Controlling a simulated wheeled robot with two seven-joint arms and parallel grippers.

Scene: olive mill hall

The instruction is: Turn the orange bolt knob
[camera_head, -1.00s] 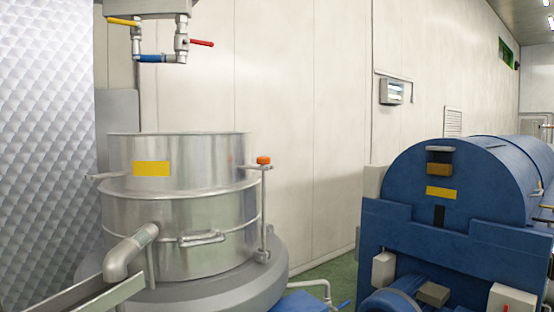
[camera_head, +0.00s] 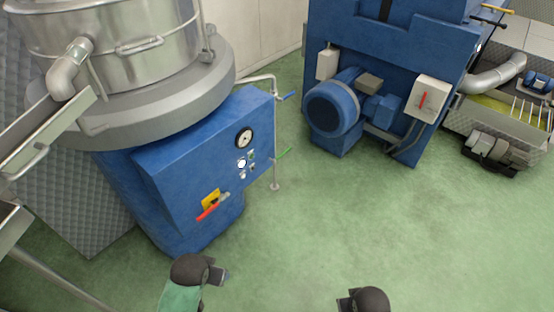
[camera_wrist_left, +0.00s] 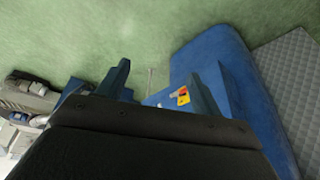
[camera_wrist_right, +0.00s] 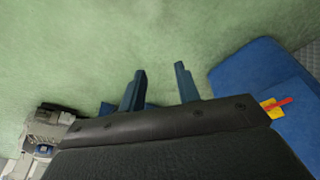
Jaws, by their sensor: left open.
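The orange knob is out of view now. The lower part of its upright bolt (camera_head: 206,48) shows at the right side of the steel vessel (camera_head: 120,25), near the top of the head view. My left gripper (camera_head: 221,274) is low in front of the blue cabinet, well below the bolt. Its two fingers are apart and empty in the left wrist view (camera_wrist_left: 155,75). My right gripper (camera_head: 345,303) is at the bottom edge over the green floor. Its fingers are apart with nothing between them in the right wrist view (camera_wrist_right: 160,75).
The blue cabinet (camera_head: 175,165) under the vessel carries a gauge (camera_head: 244,138) and a red-handled switch (camera_head: 208,211). A thin pipe (camera_head: 275,140) stands beside it. A blue machine with a motor (camera_head: 333,108) stands behind. Green floor (camera_head: 330,220) lies open between them.

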